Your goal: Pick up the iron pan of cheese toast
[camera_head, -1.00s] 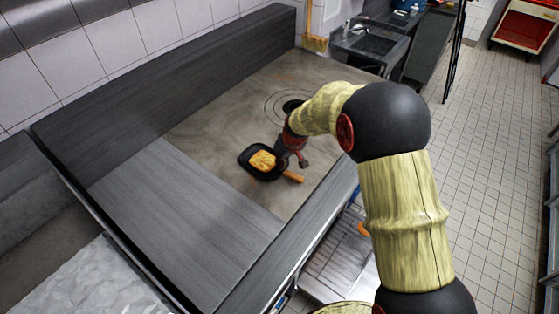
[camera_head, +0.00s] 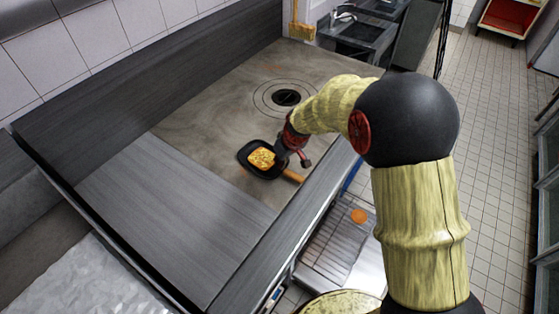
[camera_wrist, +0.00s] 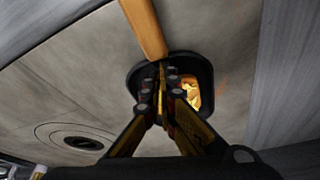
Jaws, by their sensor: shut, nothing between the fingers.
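The iron pan (camera_head: 246,149) is black and squarish with a wooden handle (camera_head: 293,176). It rests on the grey-brown cooktop, and the cheese toast (camera_head: 261,158) lies in it, golden yellow. In the wrist view the pan (camera_wrist: 207,71) is partly hidden by my fingers, its handle (camera_wrist: 143,25) runs to the top edge and part of the toast (camera_wrist: 191,94) shows. My gripper (camera_wrist: 162,75) is shut and empty, with its fingertips over the pan near the handle end. In the head view my gripper (camera_head: 282,152) is at the pan's right side. I cannot tell whether it touches the pan.
A dark round burner (camera_head: 286,97) with rings lies behind the pan on the cooktop (camera_head: 215,123). A grey panel (camera_head: 165,215) lies in front, with a raised wall (camera_head: 180,70) behind. An orange round item (camera_head: 359,216) is below the counter's right edge.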

